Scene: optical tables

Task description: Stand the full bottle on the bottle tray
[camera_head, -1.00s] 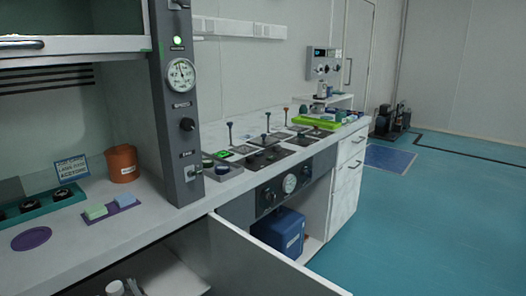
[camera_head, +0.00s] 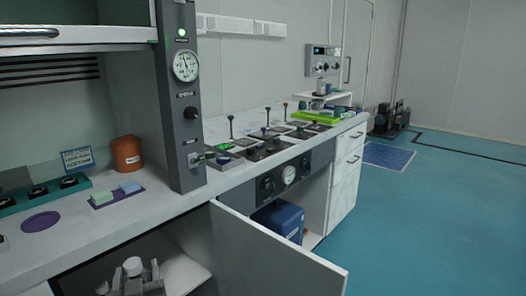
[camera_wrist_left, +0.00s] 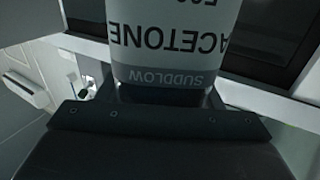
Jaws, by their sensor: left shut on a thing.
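A bottle fills the top middle of the left wrist view (camera_wrist_left: 170,65); its pale label reads ACETONE and SUDDLOW, upside down. My left gripper (camera_wrist_left: 160,95) is shut on it. In the head view my left gripper (camera_head: 135,285) is at the bottom left, by the opened cabinet under the counter, and the bottle's white cap (camera_head: 132,265) shows above it. A teal tray (camera_head: 90,181) with several dark round places stands on the counter at the left, before a sign ending in ACETONE (camera_head: 77,160). I cannot tell for sure that it is the bottle tray. My right gripper is not in view.
The open cabinet door (camera_head: 275,255) juts out right of the gripper. On the counter are a purple disc (camera_head: 40,222), a purple mat (camera_head: 120,200) with two small blocks and an orange-brown jar (camera_head: 127,155). A grey post (camera_head: 180,110) rises right of them. The counter front is clear.

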